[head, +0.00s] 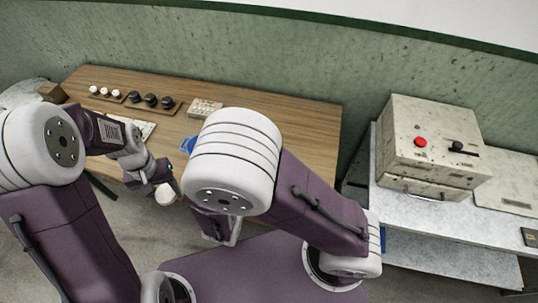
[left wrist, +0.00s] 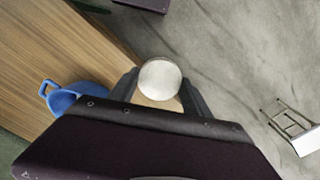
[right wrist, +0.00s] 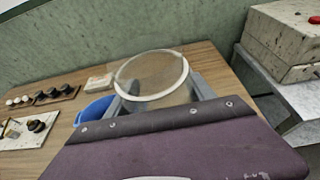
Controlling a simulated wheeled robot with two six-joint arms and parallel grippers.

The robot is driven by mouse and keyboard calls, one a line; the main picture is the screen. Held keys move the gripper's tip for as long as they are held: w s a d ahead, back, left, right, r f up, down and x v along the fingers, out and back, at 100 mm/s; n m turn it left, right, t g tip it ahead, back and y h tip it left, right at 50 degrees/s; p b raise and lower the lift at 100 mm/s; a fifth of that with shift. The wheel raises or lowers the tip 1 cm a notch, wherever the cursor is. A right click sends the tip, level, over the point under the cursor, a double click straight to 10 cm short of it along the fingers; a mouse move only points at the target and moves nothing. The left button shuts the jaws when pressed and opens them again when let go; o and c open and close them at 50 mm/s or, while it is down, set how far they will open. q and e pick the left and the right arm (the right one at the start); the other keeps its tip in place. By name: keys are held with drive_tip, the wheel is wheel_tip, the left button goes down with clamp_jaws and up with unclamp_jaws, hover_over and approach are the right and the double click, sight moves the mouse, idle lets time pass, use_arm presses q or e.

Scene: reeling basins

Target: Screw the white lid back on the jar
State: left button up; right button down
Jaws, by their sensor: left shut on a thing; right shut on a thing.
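The white lid (left wrist: 160,78) sits between the two fingers of my left gripper (left wrist: 160,90), which is shut on it. In the head view the lid (head: 166,194) shows as a small white disc just past the table's front edge, at the tip of my left gripper (head: 160,182). The clear glass jar (right wrist: 152,78) shows in the right wrist view with its round mouth toward the camera. My right gripper (right wrist: 160,92) is shut around its sides. In the head view my right arm hides the jar. The lid and jar are apart.
The wooden table (head: 290,125) carries a blue pan-like vessel (right wrist: 93,110), a row of black and white knobs (head: 150,99) and a small pale box (head: 206,107). A grey bench with a worn metal box (head: 430,140) stands at the right. Open floor lies in front.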

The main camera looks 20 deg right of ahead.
idle(0.4)
use_arm(q)
drive_tip(key=shift+s, duration=0.5)
drive_tip(key=shift+s+r+n, duration=0.25)
drive_tip(key=shift+r, duration=0.35)
drive_tip(key=shift+s+r+n, duration=0.2)
drive_tip(key=shift+r+n, duration=0.05)
drive_tip(key=shift+r, duration=0.35)
drive_tip(key=r, duration=0.2)
drive_tip(key=w+d+r, duration=0.1)
drive_tip(key=shift+w+r, duration=0.1)
drive_tip(key=shift+r, duration=0.1)
drive_tip(key=s+d+r+m, duration=0.1)
drive_tip(key=d+r+m, duration=0.2)
drive_tip(key=d+r, duration=0.6)
drive_tip(key=s+d+r+m, duration=0.1)
drive_tip(key=d+r+m, duration=0.2)
drive_tip(key=d+r, duration=0.7)
drive_tip(key=d, duration=0.5)
drive_tip(key=shift+s+d+m, duration=0.3)
